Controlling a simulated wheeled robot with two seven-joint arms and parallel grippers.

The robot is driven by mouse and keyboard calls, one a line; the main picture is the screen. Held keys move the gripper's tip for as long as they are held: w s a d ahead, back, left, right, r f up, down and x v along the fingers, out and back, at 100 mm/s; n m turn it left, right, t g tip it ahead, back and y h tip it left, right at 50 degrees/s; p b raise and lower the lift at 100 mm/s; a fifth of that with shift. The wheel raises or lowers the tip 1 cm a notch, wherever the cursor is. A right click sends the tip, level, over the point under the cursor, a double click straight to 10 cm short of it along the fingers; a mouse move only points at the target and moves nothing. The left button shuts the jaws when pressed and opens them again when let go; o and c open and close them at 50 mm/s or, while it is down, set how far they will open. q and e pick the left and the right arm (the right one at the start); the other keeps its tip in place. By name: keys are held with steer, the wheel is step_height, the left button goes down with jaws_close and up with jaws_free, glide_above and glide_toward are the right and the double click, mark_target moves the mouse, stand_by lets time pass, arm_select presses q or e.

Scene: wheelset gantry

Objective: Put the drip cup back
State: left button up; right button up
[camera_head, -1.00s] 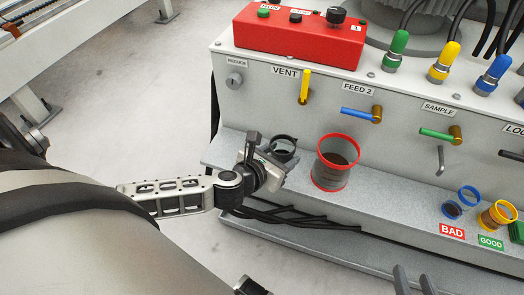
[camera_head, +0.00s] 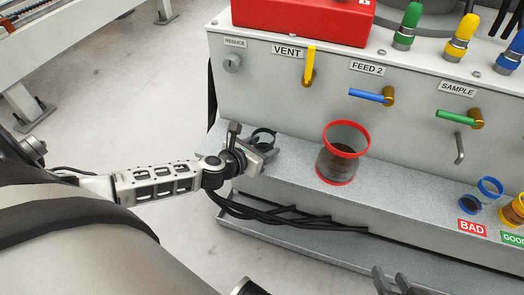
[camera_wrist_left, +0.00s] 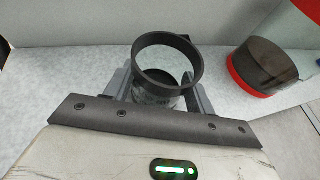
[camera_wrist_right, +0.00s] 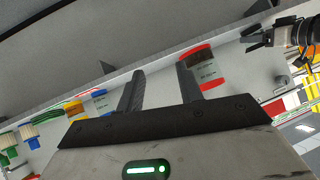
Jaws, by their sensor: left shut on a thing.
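The drip cup, a small clear cup with a dark rim (camera_wrist_left: 167,62), is between the fingers of my left gripper (camera_wrist_left: 160,88) in the left wrist view. In the head view its dark rim (camera_head: 264,137) shows at the left end of the grey ledge. My left gripper (camera_head: 256,154) is shut on it; the cup looks about upright. I cannot tell whether its base touches the ledge. My right gripper (camera_wrist_right: 158,78) is open and empty in the right wrist view. Its fingertips (camera_head: 392,282) show at the bottom of the head view, away from the ledge.
A larger red-rimmed cup (camera_head: 343,153) with dark contents stands on the ledge (camera_head: 410,189), right of the drip cup. Small blue (camera_head: 480,196) and yellow (camera_head: 515,210) cups stand near the BAD and GOOD labels. Valve levers (camera_head: 370,96) project above. Black cables (camera_head: 290,218) hang below.

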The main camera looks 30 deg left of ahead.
arm_select(q)
steer(key=shift+r, duration=0.1)
steer(key=o, duration=0.6)
steer(key=shift+f, duration=0.2)
steer(key=o, duration=0.5)
steer(key=shift+c, duration=0.2)
